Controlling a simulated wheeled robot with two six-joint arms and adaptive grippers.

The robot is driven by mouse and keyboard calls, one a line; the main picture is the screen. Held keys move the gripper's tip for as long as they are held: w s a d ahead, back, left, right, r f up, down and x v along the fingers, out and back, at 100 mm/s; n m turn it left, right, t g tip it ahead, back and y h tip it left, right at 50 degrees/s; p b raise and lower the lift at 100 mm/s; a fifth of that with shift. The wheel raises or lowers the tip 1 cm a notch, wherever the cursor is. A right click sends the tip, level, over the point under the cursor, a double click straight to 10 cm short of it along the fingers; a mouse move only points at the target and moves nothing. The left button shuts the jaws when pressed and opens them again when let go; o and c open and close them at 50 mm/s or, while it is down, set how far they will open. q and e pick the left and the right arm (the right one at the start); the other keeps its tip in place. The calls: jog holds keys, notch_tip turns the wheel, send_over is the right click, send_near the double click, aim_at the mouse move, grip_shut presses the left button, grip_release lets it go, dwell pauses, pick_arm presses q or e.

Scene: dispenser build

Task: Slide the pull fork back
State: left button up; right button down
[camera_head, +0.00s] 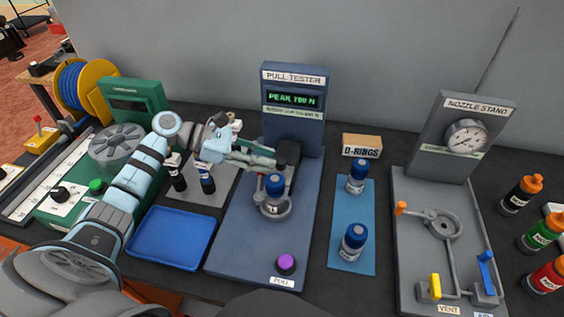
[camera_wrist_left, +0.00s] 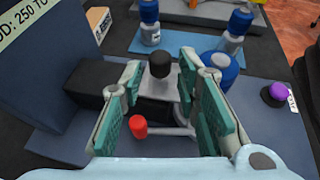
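The pull tester (camera_head: 296,110) stands at the back of its blue base (camera_head: 235,240), and its display reads a peak value. My left gripper (camera_head: 272,163) reaches in from the left beside the black block on its front. The pull fork (camera_head: 270,208) is a grey piece low around a blue-capped bottle (camera_head: 274,187), partly hidden. In the left wrist view my left gripper (camera_wrist_left: 160,78) has its teal pads apart. A black knob (camera_wrist_left: 160,65) on a grey part and a red knob (camera_wrist_left: 138,126) show between the fingers; contact cannot be told. My right gripper is not in view.
A purple button (camera_head: 286,263) sits at the base's front. A blue tray (camera_head: 172,238) lies to the left. Two blue-capped bottles stand on a blue mat (camera_head: 350,208) to the right, near the D-rings box (camera_head: 362,146) and the nozzle stand (camera_head: 408,235).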

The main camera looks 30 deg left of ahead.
aim_at(279, 162)
pick_arm(q)
jog(key=x, duration=0.5)
grip_shut()
